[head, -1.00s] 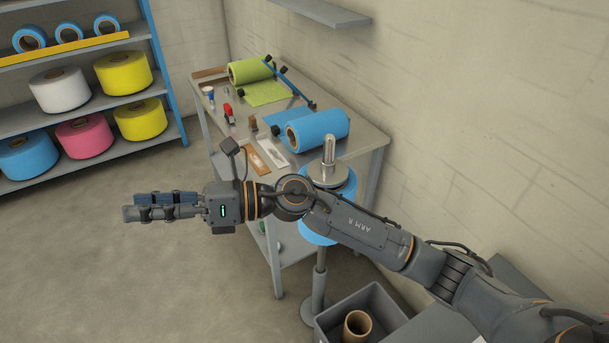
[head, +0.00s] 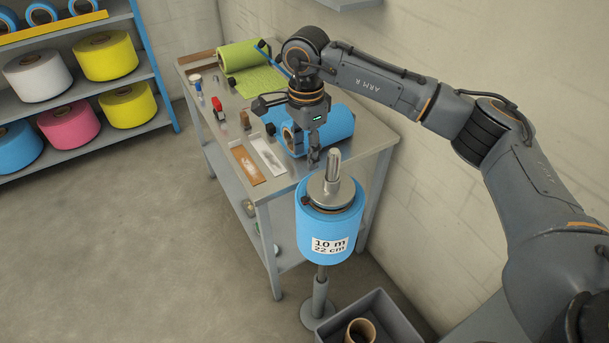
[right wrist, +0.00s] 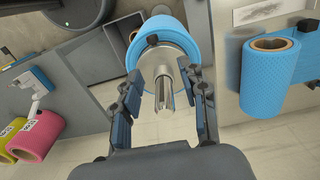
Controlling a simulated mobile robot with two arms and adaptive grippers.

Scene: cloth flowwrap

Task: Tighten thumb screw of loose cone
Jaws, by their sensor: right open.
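A blue roll (head: 322,240) labelled "10 m 22 cm" stands upright on a vertical stand. A silver cone (head: 330,190) sits on its top around the stand's metal shaft (head: 333,165). A small black knob, seemingly the thumb screw (head: 306,201), sticks out at the cone's left side. In the right wrist view the knob (right wrist: 152,40) shows just beyond the fingers, near the cone (right wrist: 185,60). My right gripper (head: 313,158) points down, open and empty, close to the shaft's upper left; its fingers (right wrist: 166,78) spread either side of the shaft in the picture. My left gripper is out of view.
The workbench (head: 375,150) behind holds a blue roll (head: 335,123), a green roll (head: 245,55) and small tools. A grey bin (head: 385,310) with a cardboard core stands at the stand's foot. Open floor lies to the left.

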